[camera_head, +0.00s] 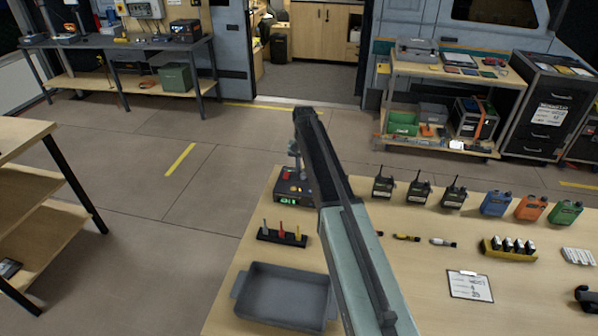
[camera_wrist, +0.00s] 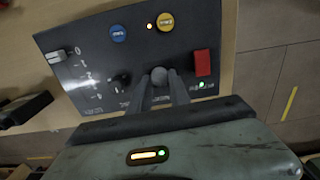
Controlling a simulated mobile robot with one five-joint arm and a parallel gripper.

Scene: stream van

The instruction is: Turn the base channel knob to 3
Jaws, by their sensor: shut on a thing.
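The base unit (camera_head: 291,198) sits at the far left corner of the table, partly hidden by my arm in the head view. In the wrist view its dark panel (camera_wrist: 100,45) fills the upper left. My gripper (camera_wrist: 161,84) has its two fingers on either side of a grey rounded knob (camera_wrist: 158,76) and is shut on it. A smaller black knob (camera_wrist: 122,80) lies left of the fingers. A grey lever-like control (camera_wrist: 56,56) with numbers beside it is at the panel's left. The setting of the gripped knob is not readable. In the head view my fingertips are hidden.
The panel also has a red switch (camera_wrist: 203,63), a blue button (camera_wrist: 118,33) and a yellow button (camera_wrist: 166,22). A small rack (camera_head: 282,237), a grey tray (camera_head: 285,292), several radios (camera_head: 419,188) and a clipboard (camera_head: 470,285) are on the table (camera_head: 425,305).

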